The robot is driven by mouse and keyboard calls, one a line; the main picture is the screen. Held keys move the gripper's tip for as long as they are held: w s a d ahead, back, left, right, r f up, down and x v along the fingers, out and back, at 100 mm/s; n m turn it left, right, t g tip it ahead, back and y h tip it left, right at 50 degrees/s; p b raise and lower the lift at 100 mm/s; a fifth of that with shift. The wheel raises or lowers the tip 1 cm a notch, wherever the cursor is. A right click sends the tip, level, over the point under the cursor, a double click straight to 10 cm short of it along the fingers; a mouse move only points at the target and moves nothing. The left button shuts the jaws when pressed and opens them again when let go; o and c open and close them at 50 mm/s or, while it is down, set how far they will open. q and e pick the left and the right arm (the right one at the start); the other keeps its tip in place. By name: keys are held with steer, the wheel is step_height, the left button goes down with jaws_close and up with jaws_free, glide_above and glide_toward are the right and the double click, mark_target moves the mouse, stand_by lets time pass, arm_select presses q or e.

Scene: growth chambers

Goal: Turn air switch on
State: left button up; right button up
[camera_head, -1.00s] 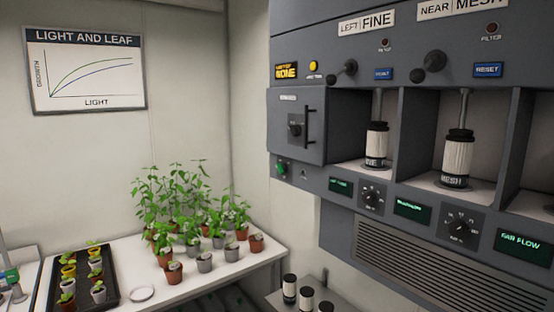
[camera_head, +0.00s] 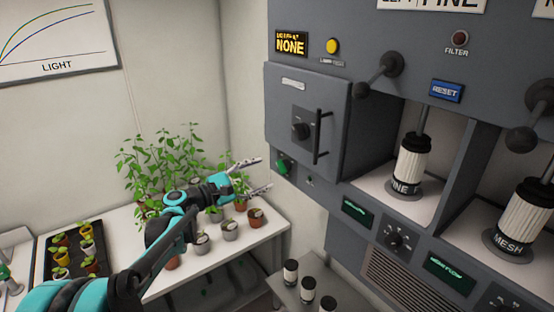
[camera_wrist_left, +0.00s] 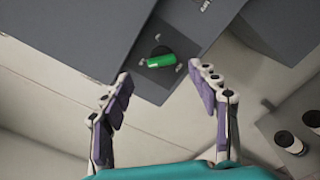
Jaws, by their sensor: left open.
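The air switch appears to be the green knob (camera_head: 283,166) low on the left end of the grey wall unit, under the door with the black handle. In the left wrist view the green knob (camera_wrist_left: 161,60) sits on a dark square plate, ahead of and between my fingertips. My left gripper (camera_head: 266,174) is open and empty, just left of the knob and apart from it. In the wrist view its two fingers (camera_wrist_left: 167,84) are spread wide. The labels by the knob are too small to read. My right gripper is not in view.
Potted plants (camera_head: 165,165) stand on the white table (camera_head: 120,226) behind my left arm. The grey door (camera_head: 285,112) with a dial and handle is above the knob. Black-and-white canisters (camera_head: 291,272) stand on a low shelf below. Open air lies between gripper and panel.

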mark_target(279, 167)
arm_select(q)
steer(key=x, duration=0.6)
steer(key=shift+w+d+f+p, duration=0.1)
steer(key=shift+w+f+p, duration=0.05)
steer(key=shift+w+p, duration=0.15)
steer(key=shift+s+d, duration=0.1)
steer(key=shift+d, duration=0.1)
steer(key=c, duration=1.2)
